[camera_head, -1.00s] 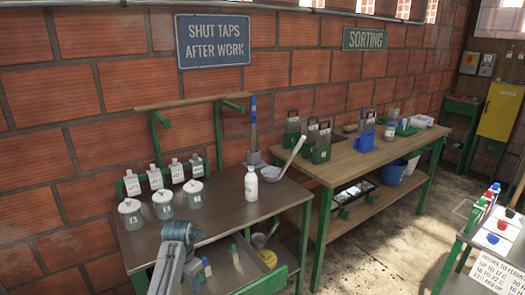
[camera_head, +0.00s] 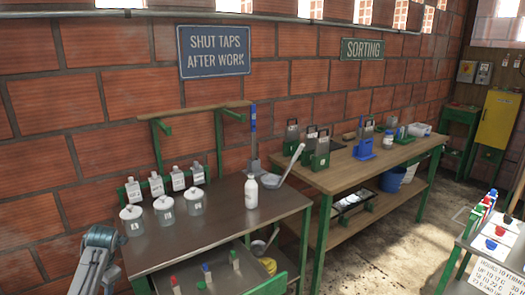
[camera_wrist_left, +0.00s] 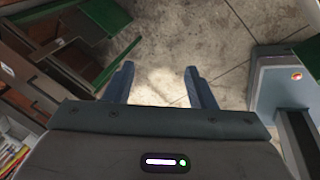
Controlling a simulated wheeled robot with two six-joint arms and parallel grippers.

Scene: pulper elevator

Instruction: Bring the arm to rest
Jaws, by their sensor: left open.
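My left arm shows at the lower left of the head view, beside the left end of the metal-topped table (camera_head: 225,215); its fingertips are out of that view. In the left wrist view my left gripper (camera_wrist_left: 160,85) has its two blue fingers spread apart with nothing between them. It points down toward the bare floor (camera_wrist_left: 185,40). My right gripper is in neither view.
A wooden sorting bench (camera_head: 345,172) is further back. A smaller table (camera_head: 465,285) is at the lower right. Open floor (camera_head: 400,235) lies between.

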